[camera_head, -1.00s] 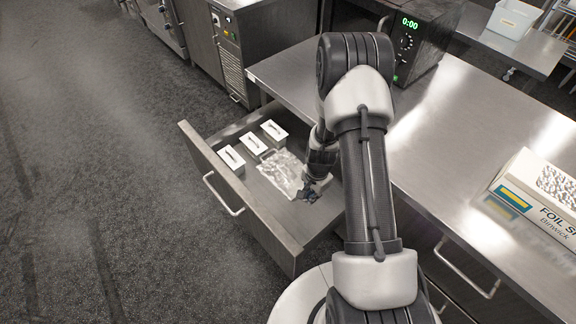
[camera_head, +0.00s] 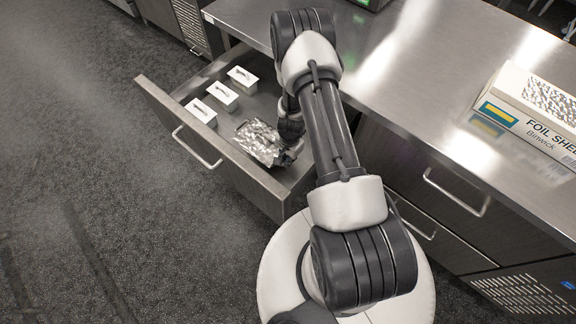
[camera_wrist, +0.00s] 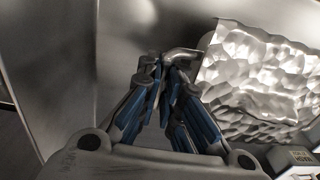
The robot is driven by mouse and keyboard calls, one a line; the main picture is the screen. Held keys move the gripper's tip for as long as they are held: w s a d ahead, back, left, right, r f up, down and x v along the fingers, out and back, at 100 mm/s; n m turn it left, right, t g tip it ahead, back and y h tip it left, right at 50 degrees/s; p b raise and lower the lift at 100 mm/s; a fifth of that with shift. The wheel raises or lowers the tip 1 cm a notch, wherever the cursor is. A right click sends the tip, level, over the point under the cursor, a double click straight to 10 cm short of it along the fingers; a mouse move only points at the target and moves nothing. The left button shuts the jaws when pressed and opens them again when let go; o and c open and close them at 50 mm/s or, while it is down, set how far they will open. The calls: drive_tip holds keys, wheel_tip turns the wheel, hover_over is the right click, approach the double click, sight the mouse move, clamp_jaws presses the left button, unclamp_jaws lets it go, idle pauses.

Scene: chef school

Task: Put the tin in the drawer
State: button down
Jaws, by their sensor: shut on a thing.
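The tin (camera_head: 257,143), a shallow one with a crumpled silvery foil top, is inside the open drawer (camera_head: 262,188), toward its right end. In the wrist view the foil top (camera_wrist: 258,85) fills the right side, with a rounded grey metal handle beside it at the fingertips. My gripper (camera_head: 289,153) reaches down into the drawer at the tin's right end. In the wrist view its blue-padded fingers (camera_wrist: 166,68) are closed together on that handle. I cannot tell whether the tin rests fully on the drawer floor.
Three small white boxes (camera_head: 222,95) with dark marks on top stand in a row in the drawer's left part. A foil-sheet box (camera_head: 530,112) lies on the steel counter (camera_head: 430,75). Closed drawers (camera_head: 452,192) are to the right. The floor at left is clear.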

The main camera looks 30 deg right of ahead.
wheel_tip(320, 180, down, 4)
drive_tip(key=shift+f+b, duration=0.1)
drive_tip(key=shift+b, duration=0.95)
drive_tip(key=shift+r, duration=0.2)
drive_tip(key=shift+f, duration=0.1)
drive_tip(key=c, duration=2.2)
unclamp_jaws()
drive_tip(key=shift+f, duration=0.1)
drive_tip(key=shift+c, duration=0.2)
drive_tip(key=o, duration=0.5)
drive_tip(key=shift+c, duration=0.2)
